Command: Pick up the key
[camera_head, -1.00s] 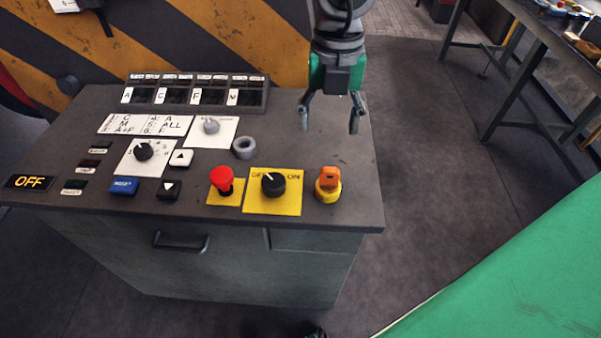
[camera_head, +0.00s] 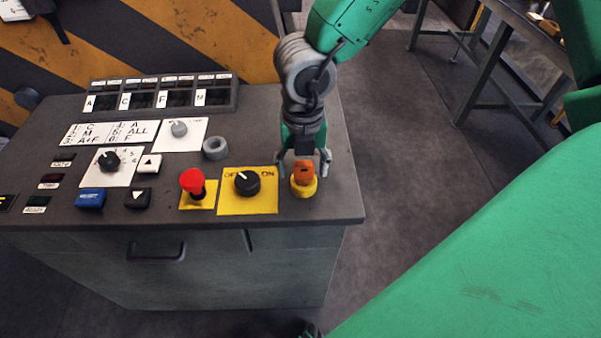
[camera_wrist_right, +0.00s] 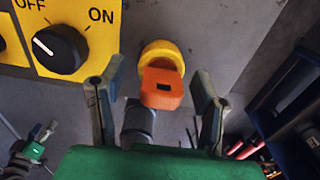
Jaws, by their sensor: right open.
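The key is an orange block-shaped piece (camera_head: 304,172) with a dark slot in its head. It stands in a round yellow base (camera_head: 303,188) at the right front of the grey console top (camera_head: 260,125). My right gripper (camera_head: 304,163) is open over it, one finger on each side. In the right wrist view the orange key head (camera_wrist_right: 162,90) lies between the spread fingertips (camera_wrist_right: 157,80), with gaps on both sides. I cannot judge the height of the fingertips against the key. My left gripper cannot be made out in the head view.
A yellow plate with a black OFF/ON knob (camera_head: 247,183) is just left of the key. A red mushroom button (camera_head: 192,181) is beyond it. A grey ring (camera_head: 215,148) lies behind. The console's right edge is close to the key.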

